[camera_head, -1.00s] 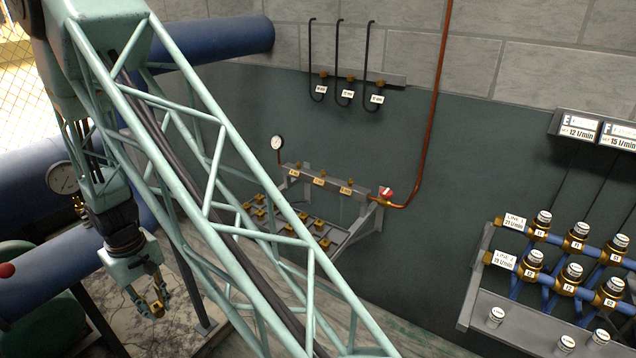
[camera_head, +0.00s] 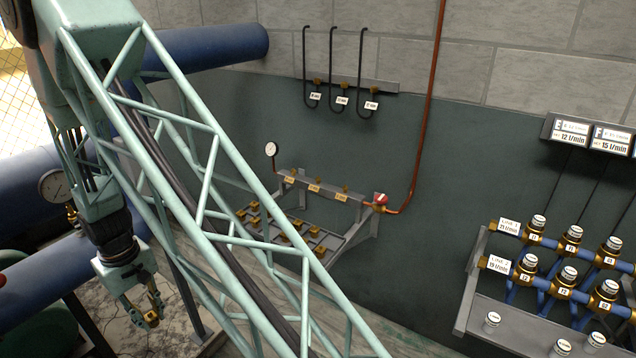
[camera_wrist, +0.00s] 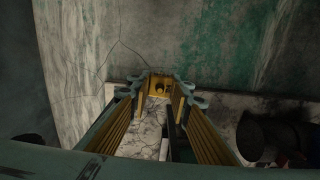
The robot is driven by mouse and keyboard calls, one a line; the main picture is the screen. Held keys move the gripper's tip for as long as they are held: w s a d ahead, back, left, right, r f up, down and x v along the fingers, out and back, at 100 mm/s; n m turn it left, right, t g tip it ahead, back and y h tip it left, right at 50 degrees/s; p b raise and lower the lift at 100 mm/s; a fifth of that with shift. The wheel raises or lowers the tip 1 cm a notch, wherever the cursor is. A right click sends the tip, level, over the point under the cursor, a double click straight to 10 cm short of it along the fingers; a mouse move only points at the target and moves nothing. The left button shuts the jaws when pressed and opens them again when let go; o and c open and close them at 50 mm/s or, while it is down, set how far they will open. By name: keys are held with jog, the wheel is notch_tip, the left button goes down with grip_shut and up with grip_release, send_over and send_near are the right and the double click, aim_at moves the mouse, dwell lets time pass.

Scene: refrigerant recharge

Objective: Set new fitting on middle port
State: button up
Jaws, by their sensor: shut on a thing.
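My gripper (camera_head: 151,306) hangs at the lower left in the head view, pointing down over the floor. It is shut on a small brass fitting, which shows between the fingertips in the wrist view (camera_wrist: 160,87).
A rack (camera_head: 335,241) with several brass fittings stands below the manifold, partly hidden by my arm's lattice. A gauge (camera_head: 271,149) and a red-handled valve (camera_head: 380,199) flank the manifold. Blue pipes (camera_head: 215,50) run at left. Capped valves (camera_head: 537,222) fill the right.

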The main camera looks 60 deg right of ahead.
jog(key=shift+r, duration=0.15)
notch_tip(320, 180, up, 5)
jog(key=p, duration=0.5)
jog(key=shift+d, duration=0.1)
dwell(0.7)
